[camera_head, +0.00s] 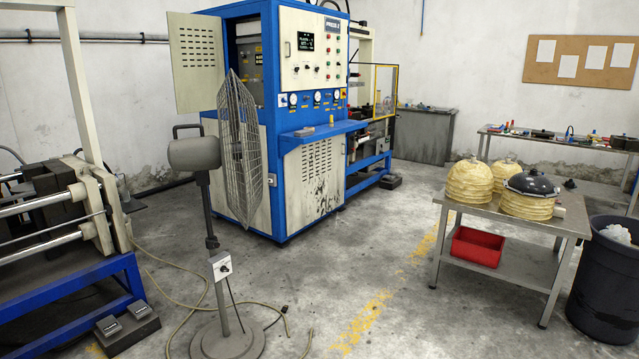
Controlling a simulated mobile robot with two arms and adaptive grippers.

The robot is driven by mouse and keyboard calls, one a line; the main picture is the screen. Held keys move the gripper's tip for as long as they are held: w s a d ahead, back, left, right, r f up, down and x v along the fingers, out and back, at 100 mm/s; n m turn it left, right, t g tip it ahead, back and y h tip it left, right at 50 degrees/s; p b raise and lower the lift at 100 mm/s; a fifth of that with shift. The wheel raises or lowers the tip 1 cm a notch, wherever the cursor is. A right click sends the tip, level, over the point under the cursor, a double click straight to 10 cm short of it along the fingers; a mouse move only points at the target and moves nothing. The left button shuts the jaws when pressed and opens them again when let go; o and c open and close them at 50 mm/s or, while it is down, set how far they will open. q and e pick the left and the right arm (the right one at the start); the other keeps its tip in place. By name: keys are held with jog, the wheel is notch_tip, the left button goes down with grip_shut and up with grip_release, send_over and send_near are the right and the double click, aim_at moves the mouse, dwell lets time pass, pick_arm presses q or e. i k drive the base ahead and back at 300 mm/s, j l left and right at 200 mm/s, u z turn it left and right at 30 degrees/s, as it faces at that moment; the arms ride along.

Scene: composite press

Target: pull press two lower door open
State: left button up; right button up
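The press (288,110) is a large blue and cream cabinet machine at the upper middle, with a control panel, gauges and a label at its top. Its lower door (314,178), a cream panel with vent slots and dark scuffs, sits flush under the blue shelf (325,130) and looks closed. An upper cream door (197,62) on the left side stands open, showing a dark inside. The press's lower left side is partly hidden by a fan. Neither of my grippers is in view, so none touches the press.
A standing fan (240,150) with a round base (228,338) and a loose cable (270,305) is in front of the press. A steel table (500,212) with several domed parts stands right, beside a dark bin (605,285). Floor (390,250) between table and press is clear.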

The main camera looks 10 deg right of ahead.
aim_at(314, 172)
jog(key=i+l+z, duration=0.25)
jog(key=i, duration=0.2)
jog(key=i+l+z, duration=0.1)
jog(key=i+z, duration=0.2)
jog(key=i, duration=0.15)
jog(key=i+z, duration=0.25)
jog(key=i, duration=3.65)
jog(key=i+l, duration=0.1)
jog(key=i, duration=1.85)
jog(key=j+u, duration=0.05)
jog(key=j, duration=0.05)
